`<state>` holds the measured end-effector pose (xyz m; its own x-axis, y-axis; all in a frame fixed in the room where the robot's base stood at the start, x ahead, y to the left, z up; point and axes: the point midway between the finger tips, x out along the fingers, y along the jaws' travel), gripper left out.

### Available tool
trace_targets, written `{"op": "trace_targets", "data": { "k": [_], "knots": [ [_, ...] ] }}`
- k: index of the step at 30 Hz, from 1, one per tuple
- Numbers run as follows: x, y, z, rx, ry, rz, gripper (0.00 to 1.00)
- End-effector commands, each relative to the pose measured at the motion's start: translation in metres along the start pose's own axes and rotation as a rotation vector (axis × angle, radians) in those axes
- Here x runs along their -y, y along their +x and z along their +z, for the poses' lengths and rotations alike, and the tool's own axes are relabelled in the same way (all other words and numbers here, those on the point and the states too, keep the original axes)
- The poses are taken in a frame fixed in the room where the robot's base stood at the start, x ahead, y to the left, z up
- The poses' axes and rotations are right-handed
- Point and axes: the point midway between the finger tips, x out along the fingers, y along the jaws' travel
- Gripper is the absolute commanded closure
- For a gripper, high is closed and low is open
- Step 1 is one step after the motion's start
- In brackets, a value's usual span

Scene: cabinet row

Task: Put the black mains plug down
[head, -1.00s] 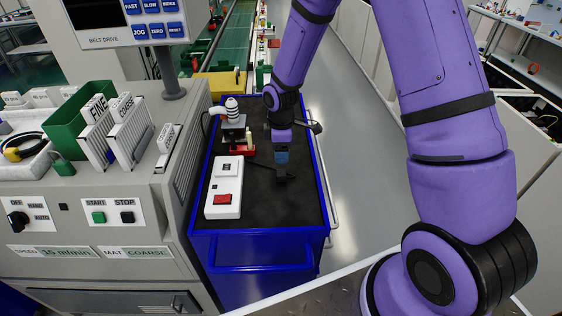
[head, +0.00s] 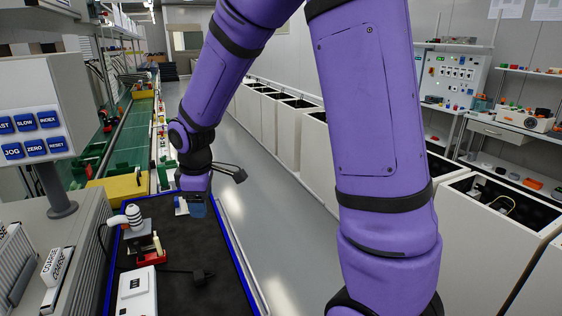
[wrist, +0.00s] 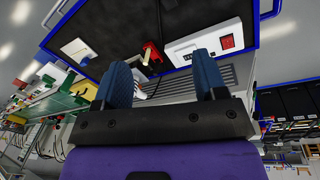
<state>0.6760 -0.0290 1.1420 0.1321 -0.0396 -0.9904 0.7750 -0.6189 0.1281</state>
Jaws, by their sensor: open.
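The black mains plug (head: 201,277) lies on the dark mat of the blue cart (head: 243,268), to the right of the white socket box (head: 138,292), with a dark cord running left from it. My gripper (head: 197,210) hangs above the far part of the cart, apart from the plug. In the wrist view its two blue fingers (wrist: 164,80) are spread with nothing held between them. The socket box with its red switch also shows there (wrist: 212,44). I cannot make out the plug clearly in the wrist view.
A white cylindrical tool (head: 132,214) and a red-based item (head: 152,252) stand on the cart's left side. A grey machine (head: 60,245) stands left of the cart. White cabinets (head: 290,130) line the right beyond a clear grey floor aisle (head: 262,215).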

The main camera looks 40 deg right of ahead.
Motion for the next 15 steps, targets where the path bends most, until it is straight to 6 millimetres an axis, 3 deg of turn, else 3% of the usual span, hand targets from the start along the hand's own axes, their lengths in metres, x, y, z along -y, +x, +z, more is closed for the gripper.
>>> {"op": "trace_targets", "data": {
  "k": [1, 6, 15],
  "knots": [
    [0.003, -0.02, 0.008, -0.012, 0.044, 0.02, 0.35],
    [0.018, -0.071, 0.035, -0.048, 0.201, 0.063, 0.35],
    [0.058, -0.143, 0.087, -0.136, 0.475, 0.114, 0.35]
  ]
}}
